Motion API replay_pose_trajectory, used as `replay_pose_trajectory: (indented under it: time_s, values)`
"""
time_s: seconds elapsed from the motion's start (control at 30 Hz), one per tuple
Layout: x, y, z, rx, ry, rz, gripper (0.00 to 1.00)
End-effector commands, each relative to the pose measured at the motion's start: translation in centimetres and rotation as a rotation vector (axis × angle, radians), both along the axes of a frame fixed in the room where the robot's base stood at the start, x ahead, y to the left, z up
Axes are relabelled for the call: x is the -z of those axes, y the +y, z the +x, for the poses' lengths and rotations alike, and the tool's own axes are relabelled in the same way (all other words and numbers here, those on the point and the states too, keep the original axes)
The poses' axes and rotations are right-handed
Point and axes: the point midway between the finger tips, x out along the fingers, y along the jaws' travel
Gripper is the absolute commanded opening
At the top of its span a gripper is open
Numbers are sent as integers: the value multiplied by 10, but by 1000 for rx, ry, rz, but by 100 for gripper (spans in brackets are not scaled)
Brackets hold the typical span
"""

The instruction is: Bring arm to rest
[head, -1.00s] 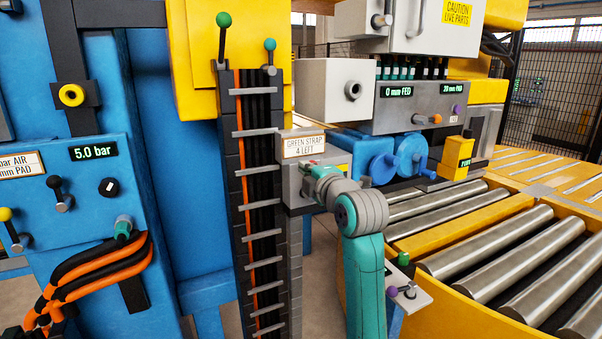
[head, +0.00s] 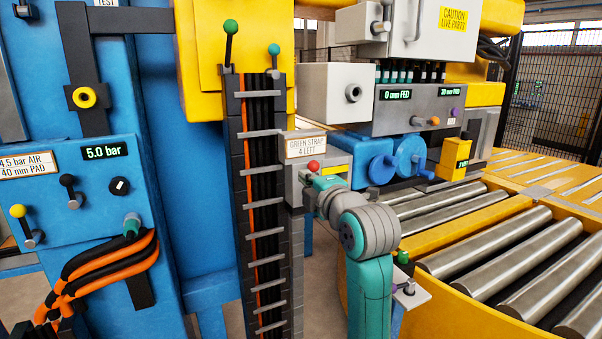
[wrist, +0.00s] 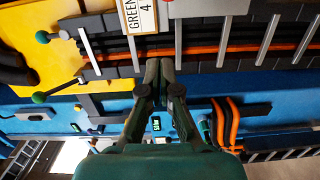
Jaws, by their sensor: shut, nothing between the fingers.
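My arm (head: 370,280) stands at the lower middle of the head view, teal with grey joints, bent at a rounded elbow-like joint. Its end points away toward the grey strap box beside the tall black strap rack. The fingers are hard to make out in the head view. In the wrist view my gripper (wrist: 160,68) is shut and empty, its two dark fingertips together in front of the rack's black and orange straps. I cannot tell the exact gap between fingertips and rack.
The strap rack (head: 240,200) with its "GREEN STRAP 4 LEFT" label (head: 305,146) is close by the arm. A red knob (head: 313,166) shows just above the wrist. A blue panel (head: 70,185) reading 5.0 bar is at left. A roller conveyor (head: 500,255) lies at right.

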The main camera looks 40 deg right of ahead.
Motion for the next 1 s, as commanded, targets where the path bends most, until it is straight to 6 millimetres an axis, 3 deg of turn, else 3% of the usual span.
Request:
replay_pose_trajectory:
  time_s: [0.23, 0.67, 0.77, 1.0]
  values:
    - [-1, 10, -27, 0, -1, 0, 0]
    - [7, 13, -30, -4, 0, 15, 0]
    - [28, 19, -28, -10, -6, 61, 0]
    - [108, 49, -30, -36, -33, 251, 0]
